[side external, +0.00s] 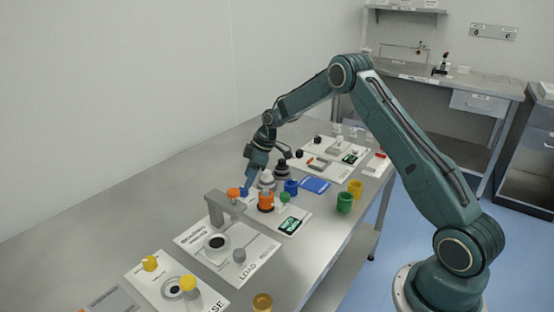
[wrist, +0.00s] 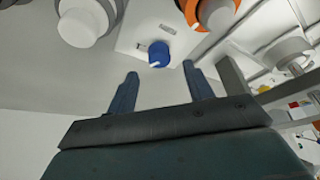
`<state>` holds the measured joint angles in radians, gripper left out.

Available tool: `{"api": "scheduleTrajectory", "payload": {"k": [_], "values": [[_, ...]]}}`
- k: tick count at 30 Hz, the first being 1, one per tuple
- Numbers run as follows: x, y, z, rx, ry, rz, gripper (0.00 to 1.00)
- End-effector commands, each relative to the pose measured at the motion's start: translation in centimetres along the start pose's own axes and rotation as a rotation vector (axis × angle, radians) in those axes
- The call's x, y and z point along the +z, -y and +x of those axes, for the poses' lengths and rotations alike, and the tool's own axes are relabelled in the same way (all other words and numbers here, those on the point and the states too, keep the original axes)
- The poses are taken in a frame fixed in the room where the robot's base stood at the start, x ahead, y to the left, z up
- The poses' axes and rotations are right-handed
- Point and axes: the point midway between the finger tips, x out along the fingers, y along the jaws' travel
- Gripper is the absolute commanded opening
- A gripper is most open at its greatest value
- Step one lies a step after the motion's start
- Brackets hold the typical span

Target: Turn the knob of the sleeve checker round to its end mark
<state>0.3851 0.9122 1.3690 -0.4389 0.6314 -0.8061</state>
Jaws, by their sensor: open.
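A blue knob (wrist: 159,54) with a white pointer line sits on a white plate (wrist: 135,36) in the wrist view. Its pointer faces the lower left of that picture. Small marks lie on the plate near it, too small to read. My gripper (wrist: 160,70) is open, with its two fingers apart on either side of the knob's line and their tips just short of it. In the side view my gripper (side external: 247,183) points down near the blue knob (side external: 244,191). No readable label confirms which device is the sleeve checker.
A grey arch (side external: 222,203) stands in front, on a white panel. Bare table lies left.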

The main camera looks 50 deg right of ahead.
Motion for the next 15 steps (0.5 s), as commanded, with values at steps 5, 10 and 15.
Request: {"api": "scheduleTrajectory", "payload": {"k": [5, 10, 15], "values": [[0.0, 0.0, 2.5, 0.000, 0.001, 0.000, 0.52], [0.0, 0.0, 4.0, 0.000, 0.000, 0.000, 0.52], [0.0, 0.0, 4.5, 0.001, 0.000, 0.000, 0.52]]}}
